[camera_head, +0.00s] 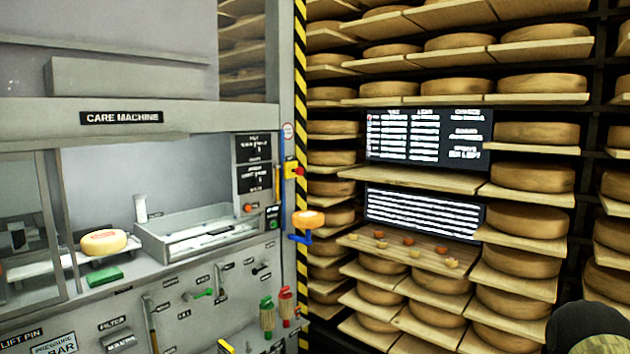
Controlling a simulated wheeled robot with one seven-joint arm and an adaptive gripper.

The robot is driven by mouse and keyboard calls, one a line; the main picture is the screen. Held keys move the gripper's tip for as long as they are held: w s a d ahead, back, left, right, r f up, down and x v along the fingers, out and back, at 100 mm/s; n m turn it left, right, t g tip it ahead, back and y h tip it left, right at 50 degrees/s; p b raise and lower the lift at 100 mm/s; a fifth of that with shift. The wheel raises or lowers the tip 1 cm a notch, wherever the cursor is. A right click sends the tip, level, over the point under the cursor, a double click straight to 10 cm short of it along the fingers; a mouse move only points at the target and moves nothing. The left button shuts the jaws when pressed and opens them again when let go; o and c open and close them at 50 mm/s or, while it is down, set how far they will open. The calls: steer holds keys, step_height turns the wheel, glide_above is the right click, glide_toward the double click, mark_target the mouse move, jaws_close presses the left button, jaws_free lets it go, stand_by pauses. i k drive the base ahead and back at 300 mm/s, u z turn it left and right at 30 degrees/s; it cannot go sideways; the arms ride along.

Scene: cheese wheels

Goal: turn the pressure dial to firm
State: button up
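A label reading "PRESSURE BAR" (55,344) shows at the bottom left edge, on the front of the grey care machine (60,112). The lower part of that panel is cut off by the frame, and I cannot make out a pressure dial or its setting. A dark rounded part at the bottom right corner appears to belong to my arm. My gripper's fingers do not show.
A cheese wheel (104,242) sits on the machine's ledge by a green block (104,276). Another cheese (308,219) is by a blue bracket (299,238). Shelves of cheese wheels (525,219) fill the right.

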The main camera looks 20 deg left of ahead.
mark_target(259, 181)
steer(key=i, duration=0.7)
steer(key=u, duration=0.85)
steer(key=i, duration=0.65)
steer(key=u, duration=0.7)
